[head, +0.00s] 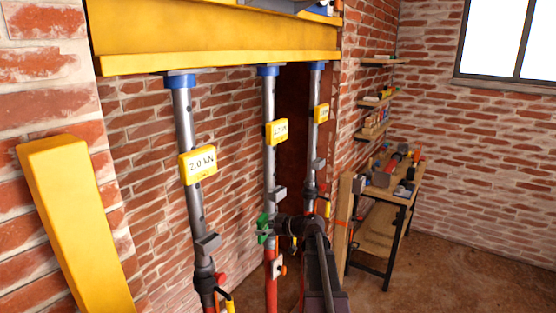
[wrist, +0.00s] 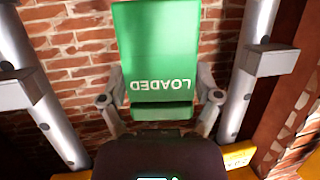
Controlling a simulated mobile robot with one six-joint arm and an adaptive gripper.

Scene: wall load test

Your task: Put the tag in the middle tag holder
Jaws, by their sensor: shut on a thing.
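The green tag (wrist: 156,45), lettered LOADED, is held between the fingers of my gripper (wrist: 160,100). The lettering appears upside down in the wrist view. In the head view, the tag (head: 263,228) shows as a small green piece at my gripper (head: 276,228), in front of the middle prop (head: 269,160). A grey bracket, seemingly the middle tag holder (head: 278,193), is on that prop above the tag. Similar grey brackets are on the left prop (head: 207,244) and the right prop (head: 318,165). I cannot tell whether the tag touches the middle prop.
The props stand under a yellow beam (head: 215,45) and carry yellow load plates (head: 198,164). A yellow post (head: 75,220) leans at left. A workbench (head: 385,190) with tools stands at right by the brick wall. Floor at the lower right is clear.

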